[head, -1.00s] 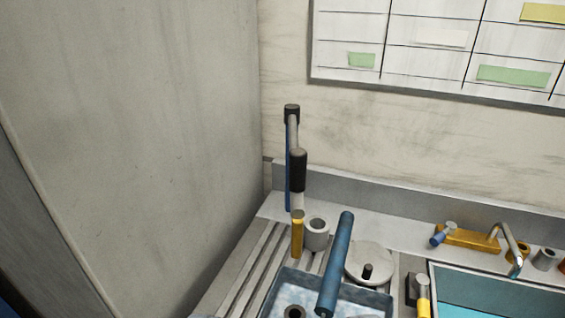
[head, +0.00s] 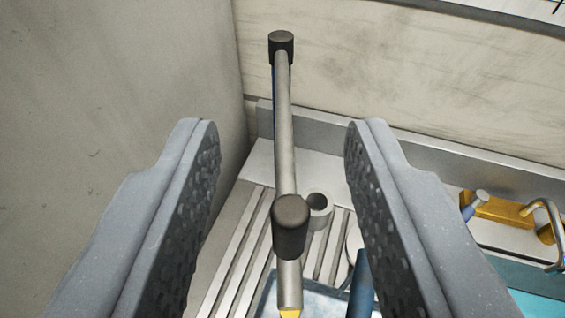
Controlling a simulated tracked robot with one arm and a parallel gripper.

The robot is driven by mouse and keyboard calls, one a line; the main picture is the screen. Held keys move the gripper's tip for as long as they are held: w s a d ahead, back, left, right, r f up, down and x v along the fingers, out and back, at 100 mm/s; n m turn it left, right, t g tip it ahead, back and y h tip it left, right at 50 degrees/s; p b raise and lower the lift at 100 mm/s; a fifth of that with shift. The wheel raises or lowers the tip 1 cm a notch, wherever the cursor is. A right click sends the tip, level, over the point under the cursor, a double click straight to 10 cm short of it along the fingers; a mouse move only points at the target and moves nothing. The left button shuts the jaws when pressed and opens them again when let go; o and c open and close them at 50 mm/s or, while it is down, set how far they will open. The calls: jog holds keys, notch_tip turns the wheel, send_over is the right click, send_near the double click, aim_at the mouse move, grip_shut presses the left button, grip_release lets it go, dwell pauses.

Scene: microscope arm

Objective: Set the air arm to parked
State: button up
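The air arm (head: 284,125) is a grey tube with a black cap at its far top end and a black knob (head: 290,228) at its near end. A short grey piece with a yellow tip hangs below the knob. My gripper (head: 282,150) is wide open, with one textured grey finger on each side of the arm. Neither finger touches the tube in this view. The foot of the arm's post is hidden behind the tube.
A small grey cup (head: 319,210) stands on the slatted drainboard (head: 240,240). A blue tube (head: 360,288) stands at the lower middle. A yellow tap base (head: 497,208) and a teal basin (head: 535,302) are at the right. A grey wall panel (head: 110,90) closes the left side.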

jog(key=shift+w+d, duration=0.1)
jog(key=shift+w, duration=0.1)
jog(key=shift+o, duration=1.2)
jog(key=m+g+p, duration=0.2)
jog(key=g+p, duration=1.3)
jog(key=p, duration=0.8)
send_over(289, 226)
jog(key=w, duration=0.1)
jog(key=f, duration=0.3)
jog(key=shift+w+d+f, duration=0.1)
jog(key=shift+w, duration=0.1)
jog(key=shift+f, duration=0.45)
jog(key=shift+f+p, duration=1.25)
jog(key=shift+f, duration=3.5)
